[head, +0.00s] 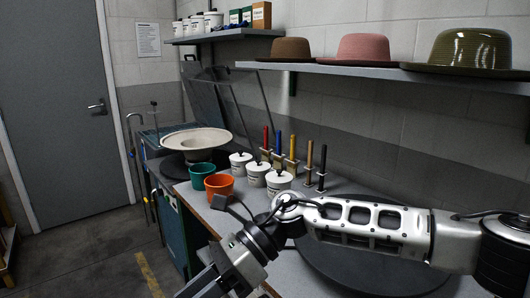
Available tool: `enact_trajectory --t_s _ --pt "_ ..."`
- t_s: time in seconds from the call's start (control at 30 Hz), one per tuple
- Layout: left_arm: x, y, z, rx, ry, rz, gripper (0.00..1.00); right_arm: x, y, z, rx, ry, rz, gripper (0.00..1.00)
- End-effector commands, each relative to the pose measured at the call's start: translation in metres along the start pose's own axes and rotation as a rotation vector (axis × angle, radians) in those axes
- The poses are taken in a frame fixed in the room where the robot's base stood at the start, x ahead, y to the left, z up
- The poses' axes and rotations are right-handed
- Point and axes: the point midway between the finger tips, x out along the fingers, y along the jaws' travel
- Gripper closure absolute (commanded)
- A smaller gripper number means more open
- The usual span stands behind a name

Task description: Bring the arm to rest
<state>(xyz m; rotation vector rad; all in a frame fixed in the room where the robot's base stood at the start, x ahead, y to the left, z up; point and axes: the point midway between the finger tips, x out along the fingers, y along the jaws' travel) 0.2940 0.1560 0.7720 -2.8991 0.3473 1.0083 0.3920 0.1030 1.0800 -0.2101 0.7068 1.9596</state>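My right arm (375,225) comes in from the right edge and reaches across the bench, its forearm nearly level. Its wrist bends down and left to my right gripper (198,287), which hangs over the bench's front edge. The bottom edge of the picture cuts off the gripper, so its fingertips and any opening between them cannot be made out. My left gripper is not in view.
A cream hat (196,139) sits at the bench's far end. An orange pot (219,187), a green pot (201,175) and white lidded jars (256,175) stand beyond the wrist. A dark round plate (370,270) lies under the forearm. Hats rest on a shelf (345,69).

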Motion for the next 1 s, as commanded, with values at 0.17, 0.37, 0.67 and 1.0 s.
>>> enact_trajectory --t_s 0.17,0.37,0.67,1.0 --pt "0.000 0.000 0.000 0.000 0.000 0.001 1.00 0.045 0.015 0.036 0.358 -0.496 0.130 0.65" --pt "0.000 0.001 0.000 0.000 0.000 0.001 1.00 0.025 -0.004 0.043 0.860 -1.014 0.258 0.65" --pt "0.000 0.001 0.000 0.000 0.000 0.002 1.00 -0.032 -0.055 -0.101 1.711 -1.753 0.415 0.65" --pt "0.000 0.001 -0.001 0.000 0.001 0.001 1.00 -0.027 0.001 -0.337 -1.969 1.994 -0.358 0.65"
